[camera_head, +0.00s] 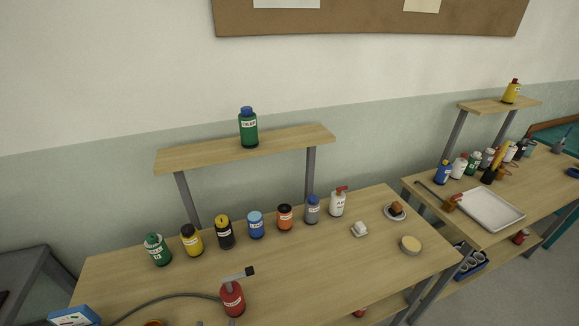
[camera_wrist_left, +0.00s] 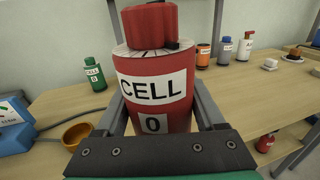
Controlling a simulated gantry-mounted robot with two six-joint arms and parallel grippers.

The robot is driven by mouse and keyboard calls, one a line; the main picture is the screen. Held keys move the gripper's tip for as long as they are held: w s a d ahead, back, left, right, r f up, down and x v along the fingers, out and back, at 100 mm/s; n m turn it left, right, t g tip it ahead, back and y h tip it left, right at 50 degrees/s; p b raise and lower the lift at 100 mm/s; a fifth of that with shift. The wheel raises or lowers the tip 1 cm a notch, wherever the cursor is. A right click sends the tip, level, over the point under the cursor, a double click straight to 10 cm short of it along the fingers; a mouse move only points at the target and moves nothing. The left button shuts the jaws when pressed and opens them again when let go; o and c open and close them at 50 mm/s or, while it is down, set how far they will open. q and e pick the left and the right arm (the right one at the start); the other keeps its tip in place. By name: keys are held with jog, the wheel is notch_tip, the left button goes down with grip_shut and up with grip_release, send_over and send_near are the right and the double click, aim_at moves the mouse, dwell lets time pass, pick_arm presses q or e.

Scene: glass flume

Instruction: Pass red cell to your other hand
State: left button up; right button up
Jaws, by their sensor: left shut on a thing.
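The red cell (camera_head: 232,299) is a red cylinder with a red cap and a white label, near the front of the near table in the head view. In the left wrist view the red cell (camera_wrist_left: 152,92) fills the middle, upright, its label reading CELL 0. My left gripper (camera_wrist_left: 160,100) is shut on it, one grey finger on each side. In the head view the gripper is mostly out of frame below. I cannot tell whether the cell's base touches the table. My right gripper is in neither view.
Several bottles stand along the back, among them a green one (camera_head: 157,250) and a white one (camera_head: 338,203). Bare tabletop (camera_head: 330,265) lies to the right.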

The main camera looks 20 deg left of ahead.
pick_arm(q)
jog(key=s+d+r+p, duration=0.1)
jog(key=s+r+p, duration=0.1)
jog(key=r+p, duration=1.3)
jog(key=s+d+r+h+p, duration=0.1)
jog(key=r+p, duration=1.3)
jog(key=p, duration=0.1)
jog(key=shift+s+r+m+t+h, duration=0.3)
jog(key=shift+s+r+m, duration=0.05)
jog(key=shift+r+m, duration=0.05)
